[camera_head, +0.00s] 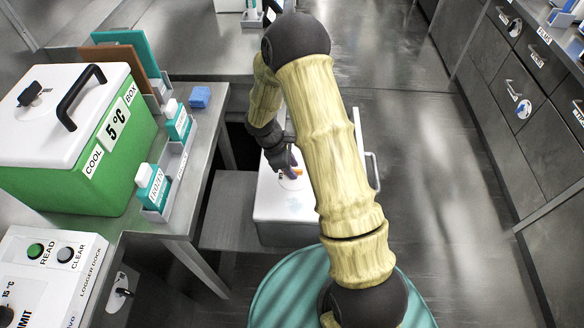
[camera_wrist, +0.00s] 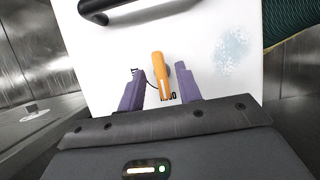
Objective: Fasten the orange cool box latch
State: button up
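The orange latch (camera_wrist: 158,70) is a short upright-looking lever on the white lid of a cool box (camera_wrist: 215,75) in the wrist view. Dark lettering beneath it is partly hidden. My gripper (camera_wrist: 159,82) is open, with its purple fingers on either side of the latch. A gap shows between the latch and each finger; I cannot tell whether either touches. In the head view, the white box (camera_head: 270,215) stands low between the benches, partly hidden by my arm.
A black handle (camera_wrist: 140,10) crosses the lid, and a pale blue frost mark (camera_wrist: 231,50) lies at right. A green cool box (camera_head: 60,180) and a rack of small bottles (camera_head: 165,190) stand on the left bench. Drawers (camera_head: 500,90) line the right; the floor between (camera_head: 440,200) is clear.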

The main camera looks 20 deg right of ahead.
jog(key=shift+d+f, duration=0.1)
jog(key=shift+f, duration=0.15)
grip_shut()
